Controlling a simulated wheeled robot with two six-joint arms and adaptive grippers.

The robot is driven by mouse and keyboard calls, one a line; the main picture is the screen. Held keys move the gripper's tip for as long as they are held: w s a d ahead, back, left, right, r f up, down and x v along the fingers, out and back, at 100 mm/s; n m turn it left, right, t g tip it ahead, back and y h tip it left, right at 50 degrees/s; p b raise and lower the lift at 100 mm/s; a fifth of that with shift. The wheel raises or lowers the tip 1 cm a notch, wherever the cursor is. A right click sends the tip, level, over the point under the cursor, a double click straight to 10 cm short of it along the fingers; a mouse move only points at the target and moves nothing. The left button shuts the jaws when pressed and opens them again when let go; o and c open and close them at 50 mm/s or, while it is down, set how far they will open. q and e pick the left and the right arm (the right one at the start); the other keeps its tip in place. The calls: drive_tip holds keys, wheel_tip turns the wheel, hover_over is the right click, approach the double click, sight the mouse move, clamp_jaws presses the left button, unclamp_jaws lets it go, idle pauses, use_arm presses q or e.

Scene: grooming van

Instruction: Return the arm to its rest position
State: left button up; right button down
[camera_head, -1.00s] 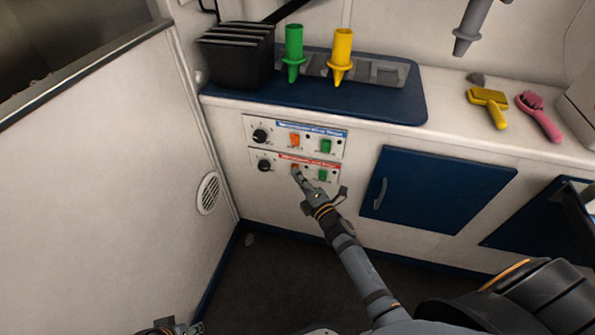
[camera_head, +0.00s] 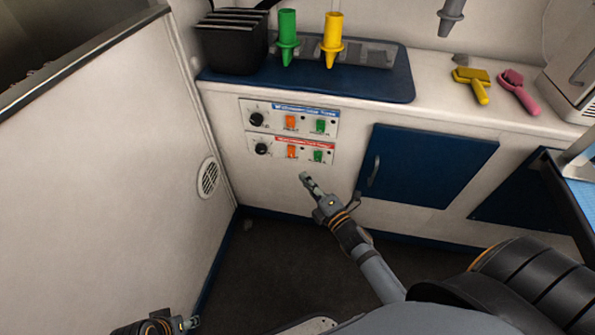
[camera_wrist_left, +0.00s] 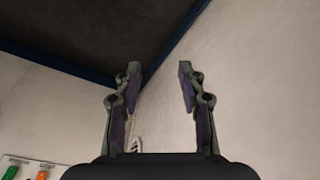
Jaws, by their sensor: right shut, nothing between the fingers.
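My right gripper (camera_head: 306,180) is shut and empty in the head view. It hangs in front of the white cabinet, just below the control panel, apart from it. The panel has an upper blue-labelled row (camera_head: 290,113) and a lower red-labelled row (camera_head: 290,143), each with a black knob, an orange switch and a green switch. My left gripper (camera_head: 192,322) shows only partly at the bottom edge of the head view. In the left wrist view its two fingers (camera_wrist_left: 159,80) stand apart with nothing between them.
A blue cabinet door (camera_head: 425,165) is right of the panel. The counter bears a black container (camera_head: 235,48), green (camera_head: 288,35) and yellow (camera_head: 332,38) nozzles, a yellow brush (camera_head: 472,80) and a pink brush (camera_head: 518,92). A white wall (camera_head: 90,180) stands left. Dark floor (camera_head: 290,265) is clear.

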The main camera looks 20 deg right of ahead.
use_arm(q)
drive_tip(key=shift+s+f, duration=0.3)
drive_tip(key=shift+s, duration=0.2)
use_arm(e)
drive_tip(key=shift+v, duration=0.75)
drive_tip(key=shift+r, duration=0.15)
